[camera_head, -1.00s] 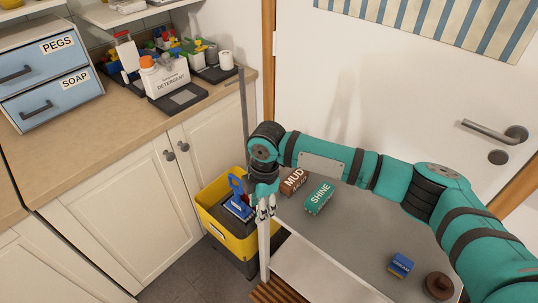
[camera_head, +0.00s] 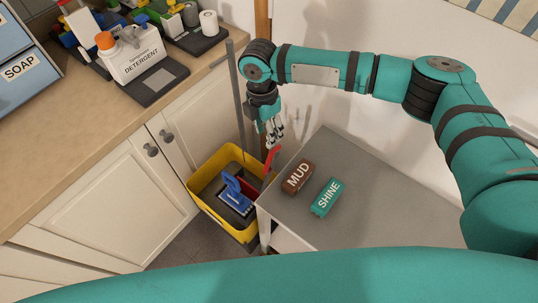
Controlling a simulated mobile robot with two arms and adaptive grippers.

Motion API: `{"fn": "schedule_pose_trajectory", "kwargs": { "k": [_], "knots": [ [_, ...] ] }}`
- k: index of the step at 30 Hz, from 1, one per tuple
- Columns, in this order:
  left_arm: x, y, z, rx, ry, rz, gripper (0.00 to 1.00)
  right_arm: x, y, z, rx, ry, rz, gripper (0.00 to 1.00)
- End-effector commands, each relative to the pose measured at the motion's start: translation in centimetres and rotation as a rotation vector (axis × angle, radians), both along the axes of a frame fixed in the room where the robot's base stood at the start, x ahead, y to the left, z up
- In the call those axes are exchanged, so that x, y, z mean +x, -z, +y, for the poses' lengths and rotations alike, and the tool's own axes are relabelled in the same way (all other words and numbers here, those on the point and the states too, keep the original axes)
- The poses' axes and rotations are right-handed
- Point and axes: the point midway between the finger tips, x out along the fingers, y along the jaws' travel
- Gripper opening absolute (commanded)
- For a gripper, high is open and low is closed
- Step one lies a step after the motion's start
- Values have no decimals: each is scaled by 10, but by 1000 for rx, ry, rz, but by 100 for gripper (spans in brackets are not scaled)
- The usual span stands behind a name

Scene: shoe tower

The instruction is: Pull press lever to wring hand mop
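A yellow mop bucket (camera_head: 198,193) stands on the floor between the cabinets and the grey bench. A red lever (camera_head: 271,158) sticks up at its right rim. A blue handled piece (camera_head: 232,190), perhaps the hand mop, sits inside over a dark grey insert. A grey pole (camera_head: 238,100) rises from the bucket's back side. My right gripper (camera_head: 275,141) hangs fingers down just above the red lever, its fingers apart with nothing seen between them. Whether it touches the lever is unclear. My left gripper is out of view.
The grey bench (camera_head: 385,205) right of the bucket carries a brown MUD box (camera_head: 297,177) and a teal SHINE box (camera_head: 327,197). White cabinets (camera_head: 110,210) and a counter with a detergent bottle (camera_head: 130,55) border the left. My own teal arm link crosses the bottom.

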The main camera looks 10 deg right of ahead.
Motion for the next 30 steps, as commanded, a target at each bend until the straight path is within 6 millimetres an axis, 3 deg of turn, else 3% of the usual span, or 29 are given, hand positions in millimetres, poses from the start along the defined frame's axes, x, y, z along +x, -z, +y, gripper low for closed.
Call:
{"fn": "schedule_pose_trajectory", "kwargs": {
  "k": [15, 21, 30],
  "knots": [
    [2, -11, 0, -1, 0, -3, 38, -8, 110, -6, -2, 3, 1, 38],
    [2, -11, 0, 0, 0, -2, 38, -8, 133, -7, 0, 3, 0, 38],
    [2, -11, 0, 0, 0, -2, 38, -9, 139, -7, 0, 2, -1, 38]
  ]
}}
